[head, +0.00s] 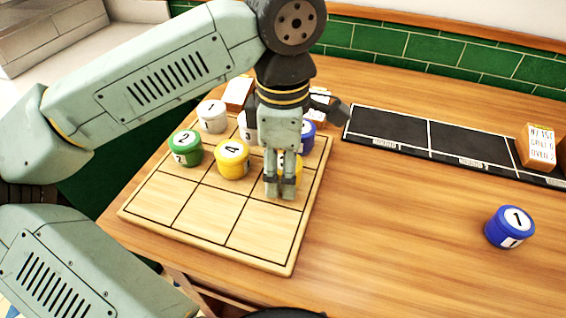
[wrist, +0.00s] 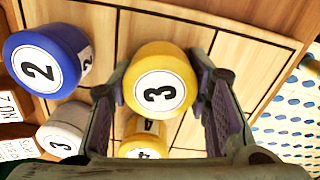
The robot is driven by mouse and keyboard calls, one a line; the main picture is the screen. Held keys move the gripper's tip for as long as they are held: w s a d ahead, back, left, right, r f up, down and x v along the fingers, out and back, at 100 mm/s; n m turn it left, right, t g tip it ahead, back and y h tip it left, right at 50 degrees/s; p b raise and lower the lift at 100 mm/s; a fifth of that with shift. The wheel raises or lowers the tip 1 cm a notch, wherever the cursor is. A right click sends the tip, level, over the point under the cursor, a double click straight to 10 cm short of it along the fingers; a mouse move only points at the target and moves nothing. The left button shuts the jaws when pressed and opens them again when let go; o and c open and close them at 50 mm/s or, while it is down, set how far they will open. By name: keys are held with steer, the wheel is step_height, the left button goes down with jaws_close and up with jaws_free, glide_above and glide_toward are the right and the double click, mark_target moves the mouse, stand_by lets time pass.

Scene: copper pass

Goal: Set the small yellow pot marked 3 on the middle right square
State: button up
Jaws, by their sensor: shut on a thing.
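The small yellow pot marked 3 (wrist: 161,88) is between the fingers of my gripper (wrist: 160,90) in the wrist view, its top label facing the camera. In the head view my gripper (head: 280,190) is shut on this pot (head: 298,170), mostly hidden behind the fingers, at the middle right square of the wooden grid board (head: 265,238). I cannot tell whether the pot touches the board. A yellow pot marked 4 (head: 232,158) stands on the middle square. A blue pot marked 2 (wrist: 47,60) stands on the back right square, partly hidden in the head view (head: 308,135).
A green pot (head: 185,148) is at middle left; a white pot marked 1 (head: 212,116) and another white pot (wrist: 62,132) stand in the back row. The front row is bare. A blue pot marked 1 (head: 509,228), a black tray (head: 390,130) and a card block (head: 536,147) are at right.

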steer(key=shift+f, duration=0.15)
steer(key=o, duration=1.3)
steer(key=shift+c, duration=0.2)
steer(key=shift+r, duration=0.75)
step_height(320, 180, up, 11)
steer(key=shift+b, duration=0.45)
